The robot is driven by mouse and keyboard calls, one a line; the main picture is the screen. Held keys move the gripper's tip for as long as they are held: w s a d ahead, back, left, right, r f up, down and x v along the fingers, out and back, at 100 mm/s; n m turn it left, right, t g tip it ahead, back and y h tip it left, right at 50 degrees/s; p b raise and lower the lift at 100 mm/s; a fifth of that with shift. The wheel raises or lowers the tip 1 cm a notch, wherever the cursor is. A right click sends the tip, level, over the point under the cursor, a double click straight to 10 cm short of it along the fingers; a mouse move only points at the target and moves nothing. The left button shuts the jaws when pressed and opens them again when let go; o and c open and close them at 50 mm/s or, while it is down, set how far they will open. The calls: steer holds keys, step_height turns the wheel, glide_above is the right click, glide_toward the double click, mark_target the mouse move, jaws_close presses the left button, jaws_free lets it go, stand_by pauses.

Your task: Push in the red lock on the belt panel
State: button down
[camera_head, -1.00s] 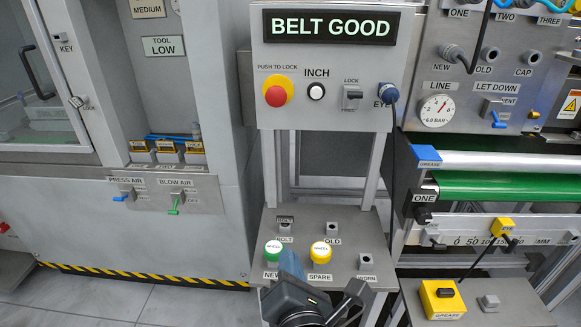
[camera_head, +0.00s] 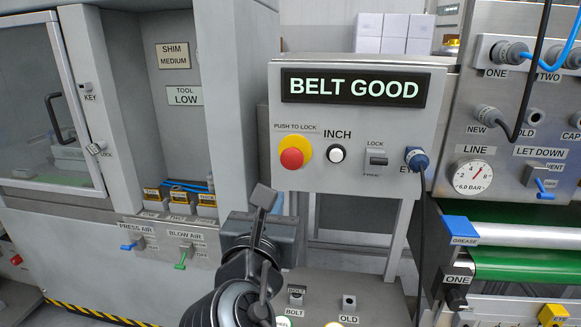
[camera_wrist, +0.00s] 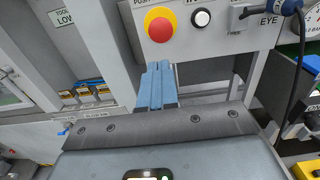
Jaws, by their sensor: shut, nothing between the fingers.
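The red lock is a round red push button (camera_head: 292,158) on a yellow collar, at the left of the grey belt panel (camera_head: 350,75), under "PUSH TO LOCK". It also shows at the top of the wrist view (camera_wrist: 159,29). My gripper (camera_head: 264,194) is below and left of the button in the head view, with its fingers pointing up. In the wrist view its blue fingers (camera_wrist: 157,68) are together and empty, just below the button in the picture. A gap shows between fingertips and button; I see no contact.
On the panel, a white INCH button (camera_head: 336,154), a LOCK switch (camera_head: 377,158) and a blue EYE plug (camera_head: 416,158) with a hanging cable sit right of the red button. The display (camera_head: 353,88) reads "BELT GOOD". A lower shelf (camera_head: 375,312) has BOLT and OLD posts.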

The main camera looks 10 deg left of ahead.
mark_target(291, 161)
steer(key=w, duration=0.9)
steer(key=w+p, duration=0.1)
steer(key=w, duration=0.4)
steer(key=shift+d, duration=0.25)
